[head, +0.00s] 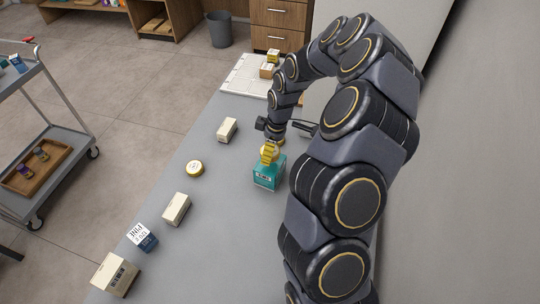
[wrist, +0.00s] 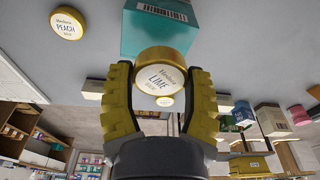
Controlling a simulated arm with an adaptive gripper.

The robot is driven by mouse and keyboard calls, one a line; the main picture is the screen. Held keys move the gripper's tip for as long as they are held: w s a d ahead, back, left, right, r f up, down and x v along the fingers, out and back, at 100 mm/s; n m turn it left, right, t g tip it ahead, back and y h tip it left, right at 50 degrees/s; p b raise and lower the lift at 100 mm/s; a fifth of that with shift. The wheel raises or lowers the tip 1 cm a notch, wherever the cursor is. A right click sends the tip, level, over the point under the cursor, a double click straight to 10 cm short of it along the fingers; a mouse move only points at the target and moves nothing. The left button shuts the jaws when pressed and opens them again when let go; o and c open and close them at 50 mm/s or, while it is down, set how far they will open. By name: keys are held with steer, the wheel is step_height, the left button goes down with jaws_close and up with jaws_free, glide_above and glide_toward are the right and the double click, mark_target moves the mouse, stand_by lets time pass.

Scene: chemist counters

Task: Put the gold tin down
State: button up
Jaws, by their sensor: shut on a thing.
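My gripper (wrist: 162,88) is shut on a gold tin (wrist: 165,54) with a white lid label that reads LIME. The tin sits between the two yellow fingers in the wrist view. In the head view my gripper (head: 269,151) is over the grey counter (head: 215,205), at the top of a teal box (head: 267,174), and hides part of it. The teal box also shows just beyond the tin in the wrist view (wrist: 155,35). Whether the tin touches the box is unclear. A second gold tin (head: 195,168), labelled PEACH in the wrist view (wrist: 67,23), lies left of the teal box.
Cream boxes (head: 227,130), (head: 177,209) and (head: 115,274) and a blue-and-white box (head: 142,237) stand along the counter's left side. A white tray (head: 245,77) with small boxes is at the far end. Bare counter shows between the PEACH tin and the teal box.

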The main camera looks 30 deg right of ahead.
steer(key=shift+w+d+f, duration=0.15)
steer(key=shift+w+f, duration=0.15)
steer(key=shift+f, duration=1.5)
steer(key=shift+f, duration=0.1)
steer(key=o, duration=1)
